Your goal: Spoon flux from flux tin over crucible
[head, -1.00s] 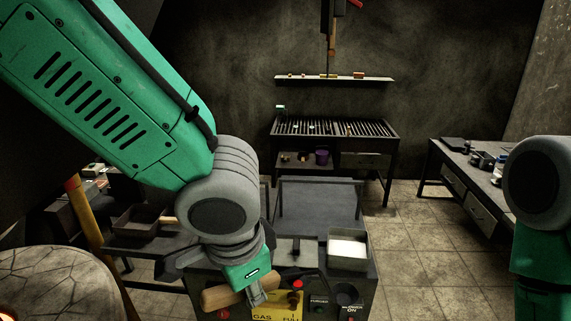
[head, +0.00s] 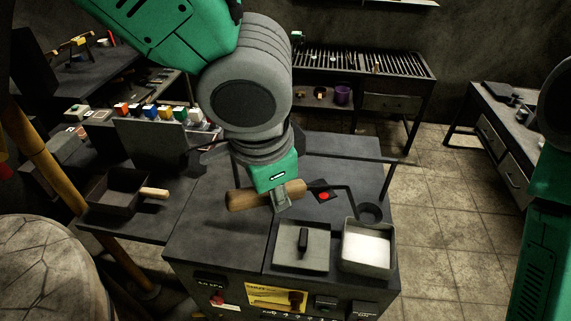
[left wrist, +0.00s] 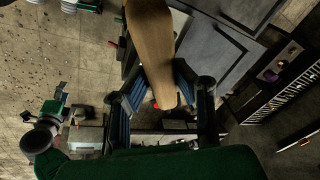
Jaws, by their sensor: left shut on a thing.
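My left gripper (head: 281,200) is shut on the wooden handle of a spoon (head: 252,197) above the dark cabinet top. The handle also fills the upper middle of the left wrist view (left wrist: 151,45), between the fingers (left wrist: 160,98). A thin dark rod seems to run right from the handle and bend down to a small dark bowl just behind the flux tin. The open flux tin (head: 347,262) holds white powder and stands at the cabinet's right front. No crucible can be made out. My right arm is at the right edge; its gripper is out of view.
A grey lid-like plate with a dark knob (head: 302,243) lies left of the tin. A dark pan with a wooden handle (head: 118,193) is on the left bench. A pale, cracked round top (head: 45,265) is at lower left. Valves and knobs line the cabinet front.

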